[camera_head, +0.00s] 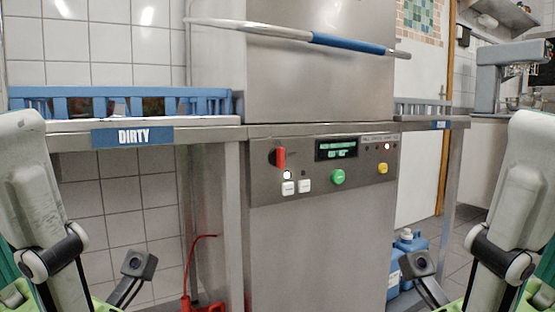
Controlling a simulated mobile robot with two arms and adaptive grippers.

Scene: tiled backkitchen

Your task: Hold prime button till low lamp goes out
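The control panel (323,165) is on the front of a steel hood dishwasher, straight ahead of me. It has a red knob (280,157), two white buttons (288,188) at lower left, a green button (338,177) and a yellow button (382,168). Their small labels are too small to read, so I cannot tell which is the prime button. A lit green display (336,149) is in the middle. A small row of lamps (387,146) is at upper right; one looks whitish or reddish. My arms stand at both edges, well apart from the panel; no gripper fingers show.
A blue-handled hood bar (330,41) crosses above the panel. A table marked DIRTY (132,137) with a blue rack (100,103) is at left; another table is at right. Blue canisters (408,250) stand low at right, and a red item (200,290) at lower left.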

